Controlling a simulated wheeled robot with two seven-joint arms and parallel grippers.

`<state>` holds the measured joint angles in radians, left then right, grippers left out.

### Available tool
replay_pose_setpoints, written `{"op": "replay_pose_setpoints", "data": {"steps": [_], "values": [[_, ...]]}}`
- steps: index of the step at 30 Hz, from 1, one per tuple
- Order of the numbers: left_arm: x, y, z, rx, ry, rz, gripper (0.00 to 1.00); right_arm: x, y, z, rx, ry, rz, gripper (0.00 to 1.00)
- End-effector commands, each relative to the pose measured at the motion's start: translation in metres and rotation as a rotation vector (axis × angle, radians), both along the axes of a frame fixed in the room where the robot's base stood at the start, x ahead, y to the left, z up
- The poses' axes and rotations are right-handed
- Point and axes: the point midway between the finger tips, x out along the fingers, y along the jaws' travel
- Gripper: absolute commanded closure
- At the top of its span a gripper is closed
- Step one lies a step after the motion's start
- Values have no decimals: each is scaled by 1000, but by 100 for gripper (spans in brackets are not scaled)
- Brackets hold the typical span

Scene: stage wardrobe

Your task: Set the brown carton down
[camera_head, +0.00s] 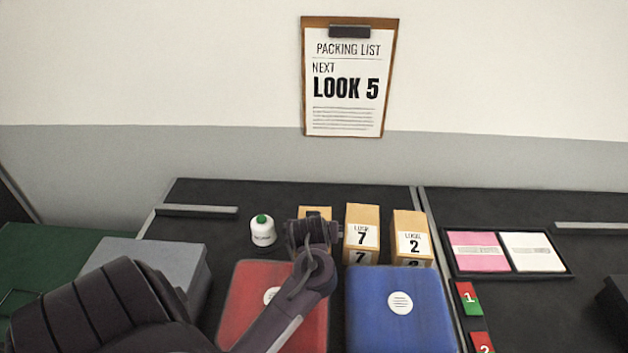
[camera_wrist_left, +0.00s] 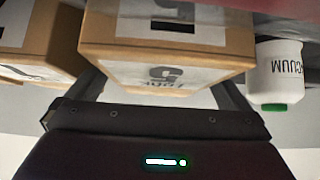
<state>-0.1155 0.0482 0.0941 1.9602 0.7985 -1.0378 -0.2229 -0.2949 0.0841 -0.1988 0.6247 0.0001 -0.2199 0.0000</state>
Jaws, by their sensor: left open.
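A brown carton (camera_head: 316,212) is mostly hidden behind my left gripper (camera_head: 312,232) in the head view. In the left wrist view the carton (camera_wrist_left: 95,38) appears upside down, with a white label whose number looks like 5. The open left fingers (camera_wrist_left: 160,95) are at either side of its near end. Whether its base rests on the table is hidden. Two similar cartons, marked 7 (camera_head: 361,222) and 2 (camera_head: 409,225), stand in a row to its right. My right gripper is not in view.
A white bottle with a green cap (camera_head: 263,231) stands left of the carton. Red (camera_head: 250,300) and blue (camera_head: 400,315) cases lie in front. A grey box (camera_head: 150,262) is at left. A tray (camera_head: 508,278) holds pink and white items. A clipboard (camera_head: 347,75) reads "LOOK 5".

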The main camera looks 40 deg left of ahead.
Motion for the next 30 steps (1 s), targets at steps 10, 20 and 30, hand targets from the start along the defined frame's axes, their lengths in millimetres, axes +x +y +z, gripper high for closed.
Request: {"op": "replay_pose_setpoints", "data": {"steps": [10, 20, 30], "values": [[0, 0, 1, 1, -1, 0, 30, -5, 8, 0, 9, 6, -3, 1], [0, 0, 1, 2, -2, 0, 54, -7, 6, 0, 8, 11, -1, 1], [1, 0, 22, 5, -4, -1, 54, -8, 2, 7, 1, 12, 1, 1]]}}
